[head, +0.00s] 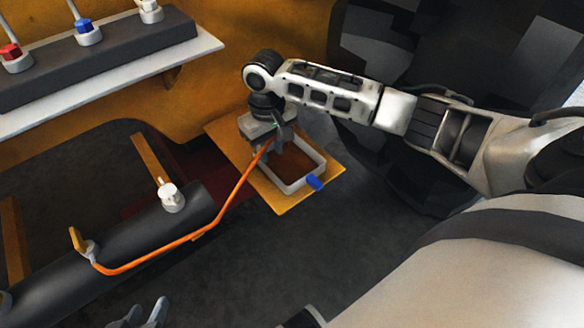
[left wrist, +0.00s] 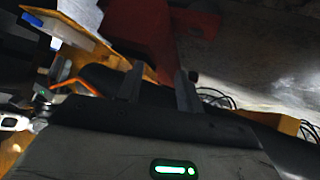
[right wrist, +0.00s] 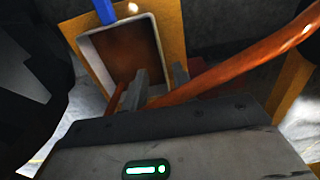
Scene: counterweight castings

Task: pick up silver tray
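The silver tray (head: 318,158) is a shallow pale-grey box with a brown inside and a blue tab (head: 315,183) on its near edge. It sits on a yellow plate (head: 285,206). My right gripper (head: 279,147) is over the tray's far-left part. In the right wrist view its fingers (right wrist: 160,85) are apart, at the right wall of the tray (right wrist: 88,62); one seems inside the wall and one outside. Contact cannot be told. My left gripper (head: 142,314) is low at the bottom edge; its fingers (left wrist: 159,88) are apart and empty in the left wrist view.
An orange hose (head: 228,205) runs from beside my right gripper to a dark cylinder (head: 130,238) at the left. A grey shelf (head: 185,62) with coloured knobs stands at the upper left. A red part (left wrist: 160,35) lies beyond my left fingers. Dark floor is open below the plate.

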